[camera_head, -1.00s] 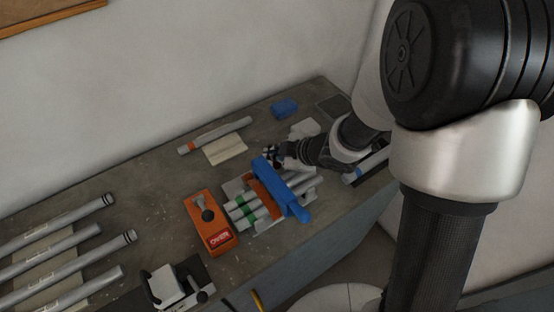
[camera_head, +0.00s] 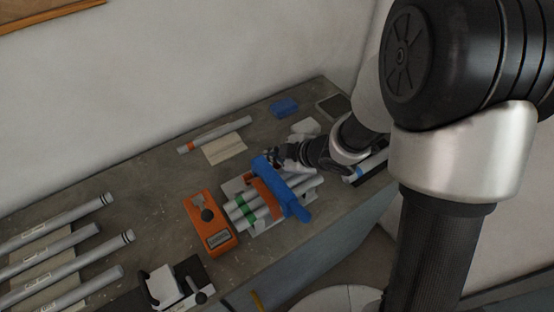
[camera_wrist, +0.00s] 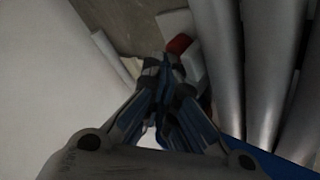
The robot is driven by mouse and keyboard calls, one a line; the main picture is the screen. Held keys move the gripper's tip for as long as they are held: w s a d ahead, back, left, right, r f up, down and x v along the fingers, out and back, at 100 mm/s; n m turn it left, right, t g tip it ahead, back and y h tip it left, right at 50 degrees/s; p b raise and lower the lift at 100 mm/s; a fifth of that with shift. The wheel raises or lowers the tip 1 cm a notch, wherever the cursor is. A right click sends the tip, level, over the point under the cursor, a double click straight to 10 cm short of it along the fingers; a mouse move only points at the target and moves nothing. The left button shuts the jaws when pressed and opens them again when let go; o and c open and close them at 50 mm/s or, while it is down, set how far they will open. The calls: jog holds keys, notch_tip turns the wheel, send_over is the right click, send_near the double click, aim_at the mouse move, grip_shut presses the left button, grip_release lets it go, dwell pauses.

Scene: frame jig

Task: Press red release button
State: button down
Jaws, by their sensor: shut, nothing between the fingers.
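The red button (camera_wrist: 179,44) shows in the wrist view on a white block (camera_wrist: 193,66), just beyond my fingertips. My gripper (camera_wrist: 164,62) is shut and empty, its tips close to the button; I cannot tell if they touch. In the head view my gripper (camera_head: 274,157) is at the far end of a blue clamp bar (camera_head: 285,190) lying across several grey tubes in a jig. The button cannot be made out in the head view.
An orange device (camera_head: 206,216) with a grey display stands left of the jig. Grey tubes (camera_head: 60,240) lie at the far left. A loose tube (camera_head: 215,134), a pale block (camera_head: 225,149) and a blue block (camera_head: 284,107) lie behind. The wall is close behind the bench.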

aim_at(275, 164)
jog(key=shift+r+p, duration=0.95)
jog(key=shift+p, duration=0.05)
notch_tip(275, 164, up, 5)
jog(key=p, duration=0.5)
dwell(0.7)
